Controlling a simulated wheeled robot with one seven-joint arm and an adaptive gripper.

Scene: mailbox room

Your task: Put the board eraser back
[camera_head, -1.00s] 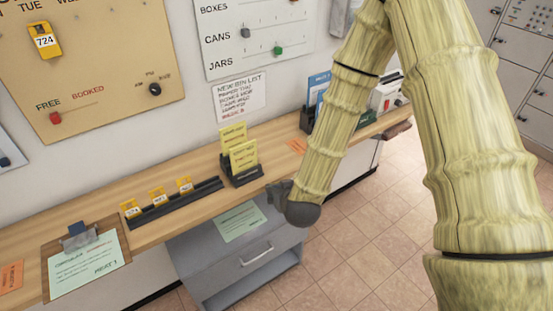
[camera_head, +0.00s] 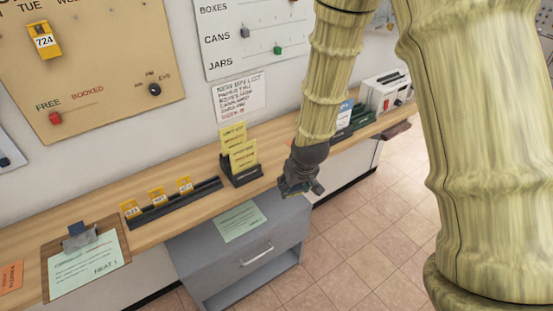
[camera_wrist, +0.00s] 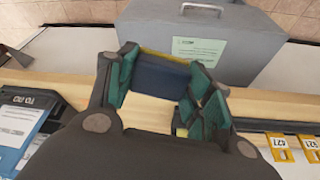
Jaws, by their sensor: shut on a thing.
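The board eraser (camera_wrist: 158,76) is a dark blue block with a yellow edge, seen in the wrist view between my finger pads. My gripper (camera_wrist: 157,88) is shut on it, with a green-padded finger on each side. In the head view my gripper (camera_head: 302,190) hangs by the front edge of the wooden counter (camera_head: 205,208), right of the yellow leaflet holder (camera_head: 241,160). The eraser is not clearly visible there.
A grey drawer cabinet (camera_head: 239,279) stands below the counter. A black rail with yellow tags (camera_head: 158,194) and a clipboard (camera_head: 86,262) lie to the left. A white device (camera_head: 388,92) stands at the far right. Two boards hang on the wall, a tan one (camera_head: 95,75) and a white one (camera_head: 262,60).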

